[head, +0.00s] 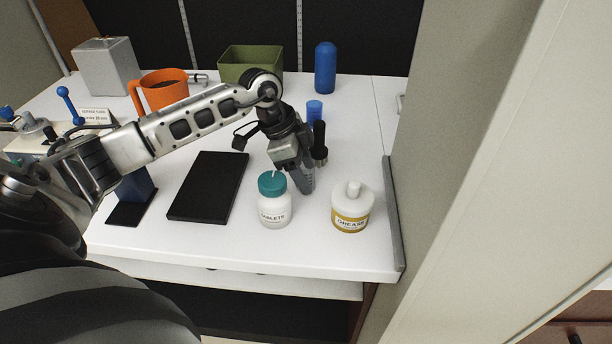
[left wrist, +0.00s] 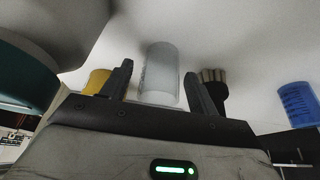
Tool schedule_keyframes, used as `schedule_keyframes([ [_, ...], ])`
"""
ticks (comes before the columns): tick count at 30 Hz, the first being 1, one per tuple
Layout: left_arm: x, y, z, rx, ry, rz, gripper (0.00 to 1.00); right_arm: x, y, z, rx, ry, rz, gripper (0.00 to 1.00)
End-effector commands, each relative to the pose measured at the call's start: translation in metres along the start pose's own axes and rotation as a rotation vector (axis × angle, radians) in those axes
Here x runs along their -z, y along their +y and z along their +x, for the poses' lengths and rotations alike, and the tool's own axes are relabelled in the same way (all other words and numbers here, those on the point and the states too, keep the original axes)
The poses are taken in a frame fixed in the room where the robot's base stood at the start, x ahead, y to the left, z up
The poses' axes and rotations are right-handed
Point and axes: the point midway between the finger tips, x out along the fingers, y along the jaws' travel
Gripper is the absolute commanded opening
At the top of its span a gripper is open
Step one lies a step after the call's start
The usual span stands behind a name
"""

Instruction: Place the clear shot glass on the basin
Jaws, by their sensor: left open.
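The clear shot glass (left wrist: 160,73) is a translucent, frosted-looking cylinder in the left wrist view. It stands between the two open fingers of my left gripper (left wrist: 163,88), with a visible gap to each finger. In the head view my left gripper (head: 304,176) points down just behind the tablets bottle, and the glass is largely hidden there. An olive green open-topped container (head: 250,64) at the back of the counter is the only basin-like thing I see; I cannot tell for sure that it is the basin. My right gripper is out of view.
A tablets bottle (head: 274,206) and grease jar (head: 351,212) stand in front. A dark brush (head: 320,152) and blue cup (head: 314,110) are close behind. A black slab (head: 208,187), orange mug (head: 163,95) and blue bottle (head: 325,68) are around. A wall bounds the right.

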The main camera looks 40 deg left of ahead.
Motion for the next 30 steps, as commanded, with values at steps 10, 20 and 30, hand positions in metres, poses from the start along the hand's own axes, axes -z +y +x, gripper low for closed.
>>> schedule_keyframes([
  [10,-0.0003,-0.0002,0.0098,0.001,0.0,0.0,0.6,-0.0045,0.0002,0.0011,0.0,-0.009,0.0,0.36],
  [20,0.0,-0.0002,0.0092,0.002,0.0,0.0,0.11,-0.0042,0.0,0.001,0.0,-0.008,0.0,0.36],
  [30,0.0029,-0.0005,0.0028,0.003,0.001,0.002,0.11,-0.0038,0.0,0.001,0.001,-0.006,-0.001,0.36],
])
